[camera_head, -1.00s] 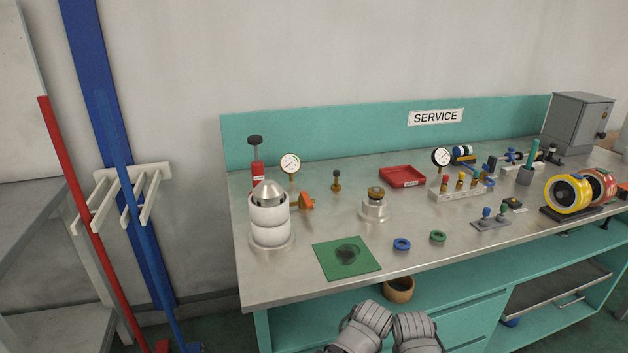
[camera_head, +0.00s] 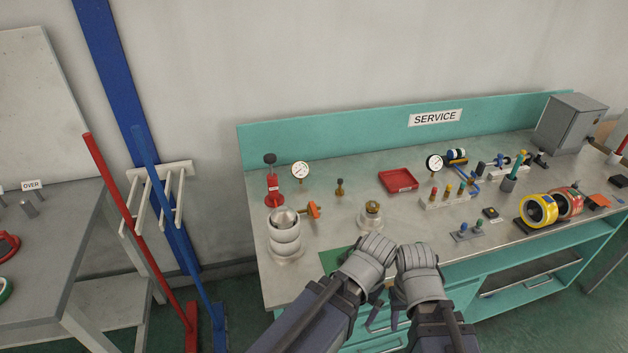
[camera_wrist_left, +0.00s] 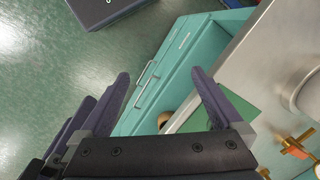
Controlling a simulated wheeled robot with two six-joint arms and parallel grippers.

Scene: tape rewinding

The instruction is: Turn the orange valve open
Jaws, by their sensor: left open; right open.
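The orange valve (camera_head: 314,210) sits on the bench beside a stacked white cylinder housing (camera_head: 285,240), at its upper right. In the left wrist view the orange valve (camera_wrist_left: 297,148) shows at the lower right on brass fittings. My left gripper (camera_wrist_left: 160,78) is open and empty, its two dark fingers spread over the bench's front side, apart from the valve. In the head view my left gripper (camera_head: 376,297) is mostly hidden by its grey wrist. My right gripper (camera_head: 394,309) is open beside it, partly hidden, at the bench's front edge. Neither touches the valve.
The metal bench (camera_head: 345,235) holds a pressure gauge (camera_head: 300,170), a red pump (camera_head: 272,187), a brass-topped fitting (camera_head: 371,214), a red tray (camera_head: 398,181) and a partly covered green mat (camera_head: 333,262). Red and blue poles stand left. Bare bench lies around the brass-topped fitting.

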